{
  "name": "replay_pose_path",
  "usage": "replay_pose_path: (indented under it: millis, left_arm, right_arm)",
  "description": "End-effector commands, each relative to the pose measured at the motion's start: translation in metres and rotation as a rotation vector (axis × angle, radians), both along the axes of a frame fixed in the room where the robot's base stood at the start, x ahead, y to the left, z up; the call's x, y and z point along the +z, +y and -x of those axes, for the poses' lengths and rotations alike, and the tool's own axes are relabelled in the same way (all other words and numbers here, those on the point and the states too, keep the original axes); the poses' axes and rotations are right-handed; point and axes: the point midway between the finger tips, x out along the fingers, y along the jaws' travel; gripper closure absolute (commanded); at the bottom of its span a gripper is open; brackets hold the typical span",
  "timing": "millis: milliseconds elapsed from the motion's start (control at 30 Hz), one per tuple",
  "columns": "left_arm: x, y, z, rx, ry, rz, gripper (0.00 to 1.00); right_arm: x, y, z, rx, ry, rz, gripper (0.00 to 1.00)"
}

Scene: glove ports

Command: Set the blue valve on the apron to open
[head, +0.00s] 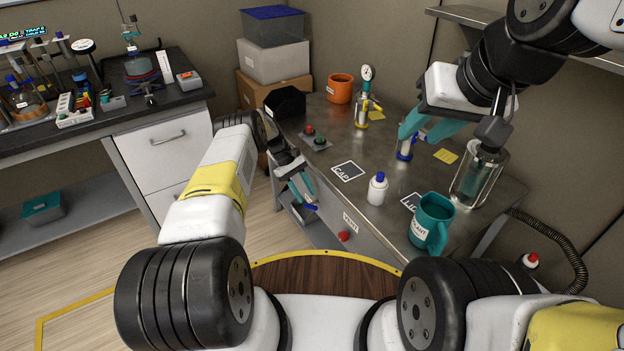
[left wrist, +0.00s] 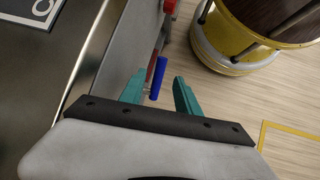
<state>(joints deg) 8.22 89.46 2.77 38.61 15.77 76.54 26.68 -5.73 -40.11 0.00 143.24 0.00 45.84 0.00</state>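The blue valve handle (head: 312,207) is a short blue bar at the front of the metal bench, low on its apron (head: 331,229). My left gripper (head: 304,195) reaches down in front of the apron, with its teal fingertips at the handle. In the left wrist view, the blue handle (left wrist: 157,78) lies between the two spread fingers of the left gripper (left wrist: 160,82), with a gap to the right finger. Contact with the left finger is unclear. My right gripper (head: 420,125) is over the bench beside a blue-based fitting (head: 404,154); its grip is unclear.
A red knob (head: 343,236) is on the apron, right of the blue handle. The bench top (head: 335,140) holds a white bottle (head: 377,188), a teal mug (head: 431,222), a glass jar (head: 479,175), an orange pot (head: 340,88) and a gauge fitting (head: 364,98).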

Motion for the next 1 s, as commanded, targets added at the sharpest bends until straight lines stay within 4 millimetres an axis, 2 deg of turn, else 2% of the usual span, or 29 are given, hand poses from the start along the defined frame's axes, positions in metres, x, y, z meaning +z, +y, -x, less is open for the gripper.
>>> replay_pose_path:
  millis: [200, 533, 667, 733, 867, 1000]
  left_arm:
    - [0.023, 0.015, -0.01, 0.001, 0.0, -0.001, 0.61]
    - [0.027, 0.017, -0.012, 0.0, 0.001, -0.001, 0.61]
    - [0.022, 0.02, -0.007, 0.041, 0.021, 0.014, 0.85]
    - [0.011, 0.025, 0.002, 0.14, 0.068, 0.05, 0.98]
    - [-0.016, 0.037, 0.031, 0.492, 0.245, 0.163, 1.0]
    - [-0.037, 0.05, 0.059, 0.937, 0.504, 0.276, 1.0]
  right_arm:
    - [0.0, 0.0, 0.0, 0.0, 0.0, 0.0, 0.64]
    - [0.0, 0.0, 0.0, 0.0, 0.0, 0.0, 0.64]
    - [0.0, 0.0, 0.0, 0.0, 0.0, 0.0, 0.64]
    - [0.0, 0.0, 0.0, 0.0, 0.0, 0.0, 0.64]
    - [0.0, 0.0, 0.0, 0.0, 0.0, 0.0, 0.64]
    - [0.0, 0.0, 0.0, 0.0, 0.0, 0.0, 0.64]
